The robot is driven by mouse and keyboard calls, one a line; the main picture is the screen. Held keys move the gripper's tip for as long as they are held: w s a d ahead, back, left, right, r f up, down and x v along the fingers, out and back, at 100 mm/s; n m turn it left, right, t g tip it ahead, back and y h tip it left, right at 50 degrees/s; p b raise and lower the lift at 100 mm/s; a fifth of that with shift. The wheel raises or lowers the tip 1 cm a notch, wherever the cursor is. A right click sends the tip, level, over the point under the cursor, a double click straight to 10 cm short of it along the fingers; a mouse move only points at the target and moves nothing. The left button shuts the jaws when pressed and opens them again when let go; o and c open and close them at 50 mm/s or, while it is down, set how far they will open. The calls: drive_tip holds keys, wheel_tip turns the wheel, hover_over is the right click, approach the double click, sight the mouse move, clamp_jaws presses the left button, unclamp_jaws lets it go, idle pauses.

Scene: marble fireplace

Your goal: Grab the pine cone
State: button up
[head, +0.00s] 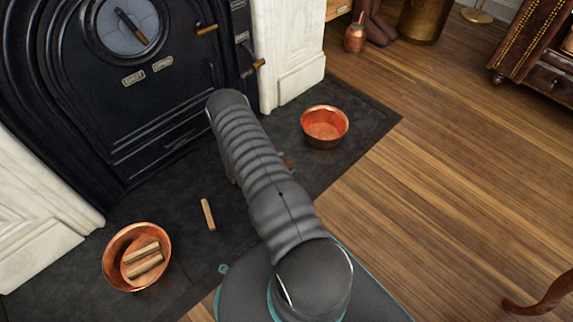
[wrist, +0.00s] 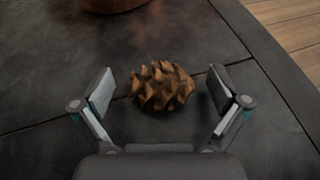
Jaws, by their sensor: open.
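In the wrist view, the brown pine cone (wrist: 160,86) lies on the dark stone hearth. My gripper (wrist: 162,90) is open, with one finger on each side of the pine cone. Gaps show between the cone and both fingers, and I cannot tell how far above the stone the fingertips are. In the head view my arm hides most of the cone; only small brown bits show past the arm's edge. My gripper is hidden there too.
A copper bowl (head: 325,126) stands on the hearth (head: 352,150) right of my arm. Another copper bowl (head: 109,266) holding wood pieces stands at left. A loose stick (head: 208,214) lies between. The black stove (head: 120,110) is behind.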

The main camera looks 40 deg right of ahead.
drive_tip(key=c, duration=1)
drive_tip(key=shift+o, duration=0.2)
drive_tip(key=shift+r, duration=0.15)
